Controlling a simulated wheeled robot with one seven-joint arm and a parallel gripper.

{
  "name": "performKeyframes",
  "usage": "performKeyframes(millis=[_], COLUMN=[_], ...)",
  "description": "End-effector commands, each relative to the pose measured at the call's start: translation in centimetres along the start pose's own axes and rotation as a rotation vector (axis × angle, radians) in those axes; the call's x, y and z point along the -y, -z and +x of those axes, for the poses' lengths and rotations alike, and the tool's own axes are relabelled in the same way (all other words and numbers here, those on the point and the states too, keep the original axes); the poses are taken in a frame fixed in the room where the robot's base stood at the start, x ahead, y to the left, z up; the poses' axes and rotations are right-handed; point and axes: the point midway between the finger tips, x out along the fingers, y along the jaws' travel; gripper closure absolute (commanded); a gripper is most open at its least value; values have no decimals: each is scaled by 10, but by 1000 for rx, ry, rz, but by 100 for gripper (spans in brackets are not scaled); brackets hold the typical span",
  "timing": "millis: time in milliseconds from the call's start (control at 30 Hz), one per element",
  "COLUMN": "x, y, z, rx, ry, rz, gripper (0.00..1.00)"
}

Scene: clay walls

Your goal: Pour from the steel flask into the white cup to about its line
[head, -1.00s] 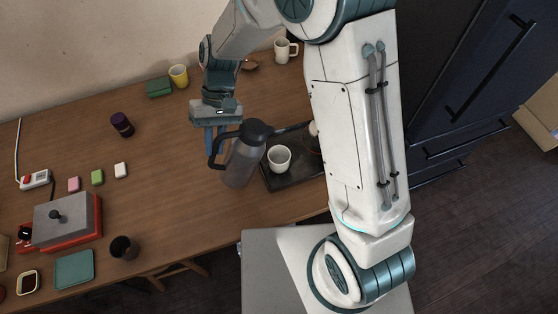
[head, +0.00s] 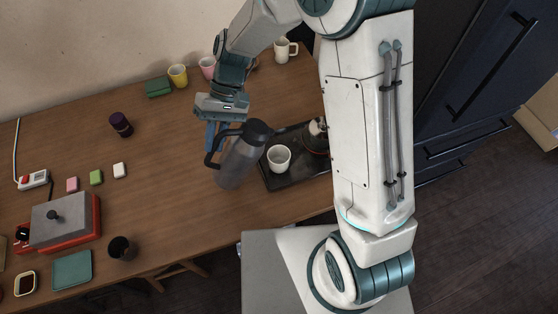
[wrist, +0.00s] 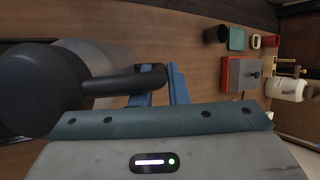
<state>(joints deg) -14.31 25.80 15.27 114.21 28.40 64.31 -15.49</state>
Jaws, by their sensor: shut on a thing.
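The steel flask (head: 236,164) is grey with a black lid and black handle. My gripper (head: 214,140) is shut on its handle, with blue fingers around it. In the head view the flask leans a little, lid toward the right. The wrist view shows the black lid and handle close up, with the grey body (wrist: 98,62) partly hidden behind them, and the gripper (wrist: 160,92) at the handle. The white cup (head: 279,162) stands upright on the dark tray (head: 288,182), just right of the flask. Its line and the level inside cannot be made out.
A dark item with a light top (head: 316,130) stands on the tray, partly behind my arm. A yellow cup (head: 178,77), a pink cup (head: 208,68) and a cream mug (head: 285,50) stand along the back.

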Motion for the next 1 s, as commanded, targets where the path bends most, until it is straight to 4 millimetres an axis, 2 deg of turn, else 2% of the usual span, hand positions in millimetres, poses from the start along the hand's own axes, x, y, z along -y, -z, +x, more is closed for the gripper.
performKeyframes(millis=[1000], x=[-2], y=[-2], z=[-6], rx=[0], ry=[121], rz=[-51], gripper=[100])
